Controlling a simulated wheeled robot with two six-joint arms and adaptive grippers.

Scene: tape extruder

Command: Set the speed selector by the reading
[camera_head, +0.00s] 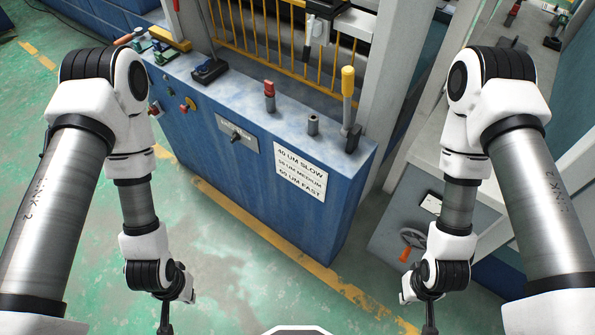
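A grey plate with a dark selector knob (236,136) is on the front of the blue cabinet (330,232); its markings are too small to read. To its right, a white sign (300,172) lists 40 UM SLOW, a MEDIUM line and 60 UM FAST. I cannot make out any measured reading. My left gripper (165,322) points down at the bottom edge, partly cut off, well below and left of the selector. My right gripper (430,320) also points down at the bottom edge, away from the cabinet. Neither touches anything visible; their finger opening cannot be made out.
A red-topped post (269,96), a short grey post (313,125) and a yellow-handled lever (347,95) stand on the cabinet top. A yellow barred guard (262,35) is behind. A grey unit with a handwheel (413,238) stands right. The green floor ahead is clear.

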